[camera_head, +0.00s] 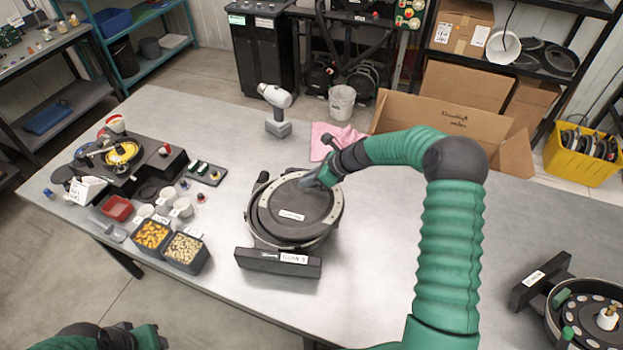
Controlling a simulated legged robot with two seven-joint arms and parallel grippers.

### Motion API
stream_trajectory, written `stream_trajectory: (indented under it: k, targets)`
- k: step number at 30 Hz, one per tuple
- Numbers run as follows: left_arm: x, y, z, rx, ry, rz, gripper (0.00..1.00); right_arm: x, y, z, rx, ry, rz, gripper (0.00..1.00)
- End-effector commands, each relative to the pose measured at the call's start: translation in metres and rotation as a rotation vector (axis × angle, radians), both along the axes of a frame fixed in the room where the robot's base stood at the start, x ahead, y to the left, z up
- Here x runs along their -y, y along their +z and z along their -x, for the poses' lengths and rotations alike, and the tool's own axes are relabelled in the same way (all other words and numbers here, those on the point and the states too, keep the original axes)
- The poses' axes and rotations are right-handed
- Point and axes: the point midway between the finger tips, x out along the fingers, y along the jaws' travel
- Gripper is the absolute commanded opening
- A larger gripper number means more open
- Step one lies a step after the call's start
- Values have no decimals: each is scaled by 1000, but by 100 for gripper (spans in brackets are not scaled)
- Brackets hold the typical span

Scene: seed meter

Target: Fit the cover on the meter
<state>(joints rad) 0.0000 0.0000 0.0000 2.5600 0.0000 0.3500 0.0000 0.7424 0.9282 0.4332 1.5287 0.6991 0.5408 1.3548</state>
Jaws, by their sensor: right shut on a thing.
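The meter (257,233) stands near the middle of the table, on a dark labelled base (277,263). The cover (288,215), a round dark disc with a white label, lies over the meter's round housing and hides its inside. I cannot tell whether the cover is fully seated or slightly raised. My right gripper (316,184) is at the cover's upper right edge, shut on the cover; its fingertips are hard to make out. Part of my left arm (110,338) shows at the bottom left corner, away from the meter; its jaws are not clear.
A second, uncovered meter (604,317) sits at the table's right edge. Seed bins (184,253), cups and a red tray (117,208) lie left. A white cordless tool (276,110), pink cloth (335,139) and cardboard box (450,122) are behind. The front centre of the table is clear.

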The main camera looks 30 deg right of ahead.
Motion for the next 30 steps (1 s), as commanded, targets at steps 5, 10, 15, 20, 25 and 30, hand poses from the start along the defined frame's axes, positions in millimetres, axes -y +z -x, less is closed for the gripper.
stream_trajectory:
  k: [5,10,15,20,25,30]
  targets:
    - [0,0,0,0,0,0,40,-7,-5,-2,-7,2,-5,0]
    - [0,1,0,0,0,0,40,-12,-7,-4,-7,4,-5,0]
    - [0,1,0,0,0,0,40,-16,-9,-7,-8,5,-5,0]
    - [0,1,0,0,0,0,40,-17,-10,-7,-10,4,-6,0]
    - [0,1,0,0,0,0,40,-18,-11,-6,-12,6,-6,0]
    - [0,-2,0,0,0,0,40,-18,-12,-6,-9,6,-10,0]
